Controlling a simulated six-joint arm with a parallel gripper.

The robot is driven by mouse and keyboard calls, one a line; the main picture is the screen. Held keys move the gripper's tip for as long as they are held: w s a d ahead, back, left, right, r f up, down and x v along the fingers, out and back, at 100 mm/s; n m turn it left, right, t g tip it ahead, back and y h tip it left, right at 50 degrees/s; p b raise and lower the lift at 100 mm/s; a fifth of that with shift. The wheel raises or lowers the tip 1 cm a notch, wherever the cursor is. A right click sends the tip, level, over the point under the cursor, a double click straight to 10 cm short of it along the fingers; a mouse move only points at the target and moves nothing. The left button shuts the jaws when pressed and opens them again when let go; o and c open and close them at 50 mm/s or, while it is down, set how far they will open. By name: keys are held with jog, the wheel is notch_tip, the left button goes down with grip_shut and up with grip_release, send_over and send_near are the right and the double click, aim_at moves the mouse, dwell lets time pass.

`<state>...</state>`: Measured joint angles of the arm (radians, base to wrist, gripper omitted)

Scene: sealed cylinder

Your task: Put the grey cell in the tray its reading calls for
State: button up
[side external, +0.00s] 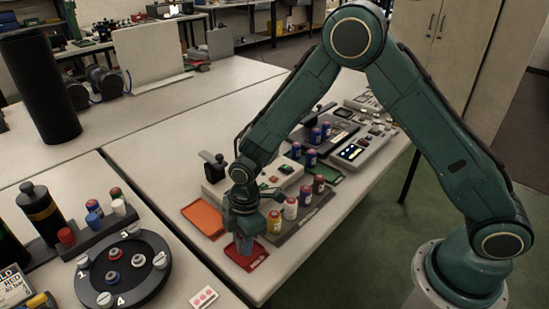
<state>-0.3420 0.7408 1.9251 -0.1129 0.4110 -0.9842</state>
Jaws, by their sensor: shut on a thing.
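My gripper (243,243) points down at the red tray (259,262) near the table's front edge, its fingertips low over or in the tray. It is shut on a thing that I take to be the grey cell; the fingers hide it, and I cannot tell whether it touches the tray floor. An orange tray (201,217) lies behind and to the left. A green tray (331,175) lies farther back to the right. A tester with a lit screen (350,152) stands beyond that.
Blue cells (310,158) stand farther back. A black numbered carousel (122,271) is at the left. A card (203,297) lies at the front.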

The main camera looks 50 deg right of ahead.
jog(key=shift+f, duration=0.15)
jog(key=o, duration=1.1)
jog(key=r, duration=0.4)
jog(key=d+r, duration=0.1)
jog(key=r, duration=0.7)
jog(key=shift+s+d+r, duration=0.15)
jog(key=shift+d, duration=0.05)
